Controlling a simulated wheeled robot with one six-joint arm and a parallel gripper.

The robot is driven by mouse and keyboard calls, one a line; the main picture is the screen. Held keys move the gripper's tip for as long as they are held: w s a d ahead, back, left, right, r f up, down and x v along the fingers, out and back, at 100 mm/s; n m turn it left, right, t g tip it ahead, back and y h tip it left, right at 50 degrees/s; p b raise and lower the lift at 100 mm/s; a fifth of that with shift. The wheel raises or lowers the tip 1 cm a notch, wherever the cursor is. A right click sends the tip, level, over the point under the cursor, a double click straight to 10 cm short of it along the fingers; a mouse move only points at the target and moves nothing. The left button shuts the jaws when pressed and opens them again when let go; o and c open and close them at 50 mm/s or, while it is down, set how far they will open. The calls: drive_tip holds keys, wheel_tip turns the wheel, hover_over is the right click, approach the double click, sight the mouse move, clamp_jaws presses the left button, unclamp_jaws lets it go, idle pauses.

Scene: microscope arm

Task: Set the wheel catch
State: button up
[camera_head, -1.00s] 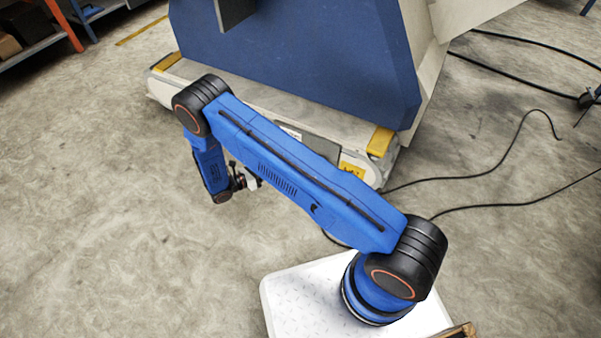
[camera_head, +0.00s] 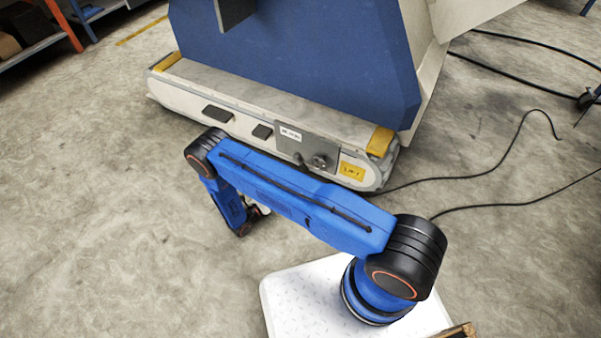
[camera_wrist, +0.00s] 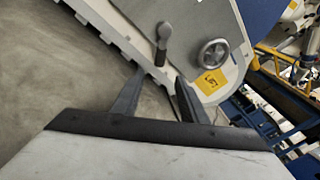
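A lever with a grey rounded knob (camera_wrist: 164,32) stands out from the machine's base panel in the wrist view. A small handwheel (camera_wrist: 212,57) is to its right, above a yellow label. In the head view the handwheel (camera_head: 320,161) and the lever (camera_head: 299,160) sit on a grey plate at the right part of the long base. My gripper (camera_wrist: 161,77) is open and empty, its two dark fingers apart, with the lever beyond the fingertips. In the head view my gripper (camera_head: 262,209) is partly hidden by my arm, apart from the base on its near side.
The long pale base (camera_head: 225,98) carries a large blue machine body (camera_head: 300,60). Two dark blocks (camera_head: 217,113) stick out from its side. Black cables (camera_head: 500,160) lie on the floor at right. The concrete floor at left is clear.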

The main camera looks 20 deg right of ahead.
sight(302, 164)
drive_tip(key=x, duration=1.3)
drive_tip(key=shift+w+d, duration=0.2)
drive_tip(key=shift+d, duration=0.05)
clamp_jaws()
